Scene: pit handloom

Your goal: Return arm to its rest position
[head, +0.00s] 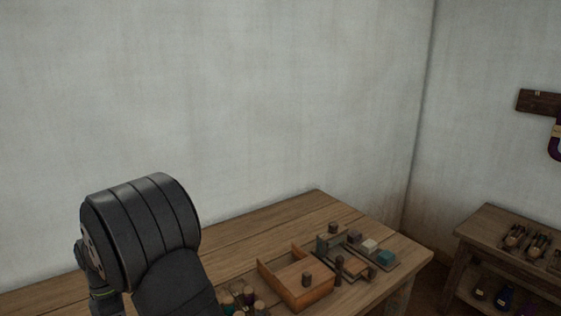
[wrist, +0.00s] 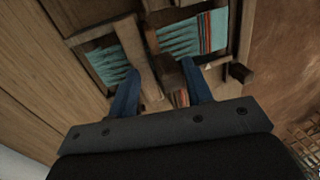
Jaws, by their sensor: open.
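My gripper (wrist: 158,72) shows in the wrist view with its two blue fingers spread apart. It is open, and I see nothing gripped between them. Beyond the fingers lie wooden frames with teal woven pieces (wrist: 120,62) in them; the one on the right has red and dark stripes (wrist: 213,32). I cannot tell how far the fingertips are from the frames. In the head view my dark arm (head: 150,230) rises at the lower left, and my gripper is out of sight there.
In the head view a wooden table (head: 235,225) carries an open wooden box (head: 297,298) and a tray with small blocks (head: 369,246). Several small bottles or spools (head: 248,295) stand beside the box. A shelf (head: 490,225) stands at the right wall.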

